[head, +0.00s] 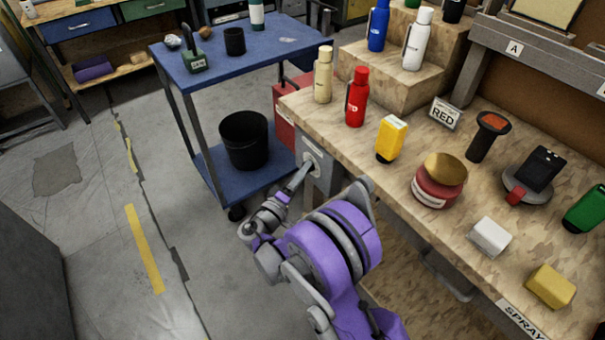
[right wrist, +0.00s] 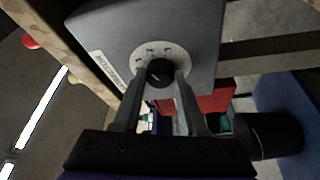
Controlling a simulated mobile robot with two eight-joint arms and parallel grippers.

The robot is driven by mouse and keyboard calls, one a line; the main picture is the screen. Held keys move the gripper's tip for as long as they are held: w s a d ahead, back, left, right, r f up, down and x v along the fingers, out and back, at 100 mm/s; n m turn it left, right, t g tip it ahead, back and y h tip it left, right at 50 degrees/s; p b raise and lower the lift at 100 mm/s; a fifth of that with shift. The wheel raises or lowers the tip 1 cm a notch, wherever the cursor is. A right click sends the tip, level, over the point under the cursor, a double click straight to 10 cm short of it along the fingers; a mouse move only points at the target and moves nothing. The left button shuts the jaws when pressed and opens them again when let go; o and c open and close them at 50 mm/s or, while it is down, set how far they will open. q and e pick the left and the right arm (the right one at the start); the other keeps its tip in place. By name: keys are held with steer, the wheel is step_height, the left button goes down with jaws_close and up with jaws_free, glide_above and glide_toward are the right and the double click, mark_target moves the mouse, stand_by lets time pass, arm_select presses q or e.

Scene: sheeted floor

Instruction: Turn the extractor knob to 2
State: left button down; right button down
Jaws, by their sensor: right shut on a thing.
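The extractor box (head: 322,174) is a grey box under the left edge of the workbench. In the right wrist view the box (right wrist: 195,35) carries a label and a pale round dial (right wrist: 178,50) with several marks around a black knob (right wrist: 159,73). My right gripper (right wrist: 160,85) has one finger on each side of the knob and is shut on it. In the head view my right gripper (head: 305,172) reaches the box front, and the knob is mostly hidden there. I cannot read clearly which mark the knob points to. My left gripper is not in view.
The wooden workbench (head: 300,104) holds bottles, including a red one (head: 357,98), and several small items. A blue cart (head: 205,75) with a black bin (head: 246,139) stands left of the box. A red box (head: 286,110) sits behind it. The floor at left is open.

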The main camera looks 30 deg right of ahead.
steer(key=shift+f+m+h, duration=0.1)
steer(key=shift+m+h, duration=0.3)
steer(key=shift+m, duration=0.5)
steer(key=shift+b, duration=0.3)
steer(key=shift+c, duration=2.2)
jaws_free()
steer(key=p+v, duration=0.1)
steer(key=v, duration=0.9)
steer(key=shift+a, duration=0.4)
